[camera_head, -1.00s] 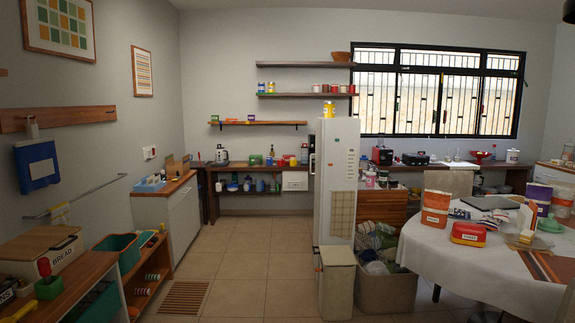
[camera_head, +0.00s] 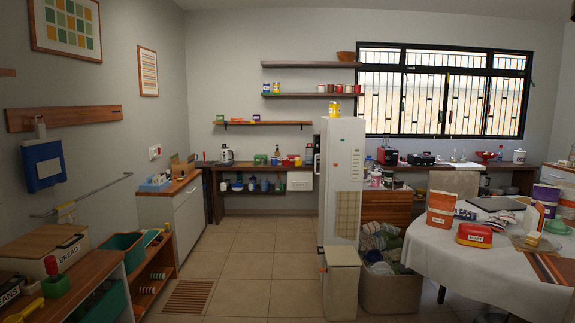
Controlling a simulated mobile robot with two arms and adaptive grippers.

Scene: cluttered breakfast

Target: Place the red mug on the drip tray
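Small red and white mugs or cans (camera_head: 338,88) stand in a row on the lower dark wall shelf at the back; they are too small to tell which is the red mug. A red and black machine (camera_head: 387,156), which looks like a coffee maker, stands on the back counter right of the fridge. A drip tray cannot be made out at this distance. Neither of my grippers is in view.
The tiled floor (camera_head: 237,262) is open down the middle. A tall white fridge (camera_head: 341,150), a bin (camera_head: 341,285) and a filled crate (camera_head: 390,294) stand right of it. A round table (camera_head: 450,262) fills the right; low shelving (camera_head: 100,268) lines the left.

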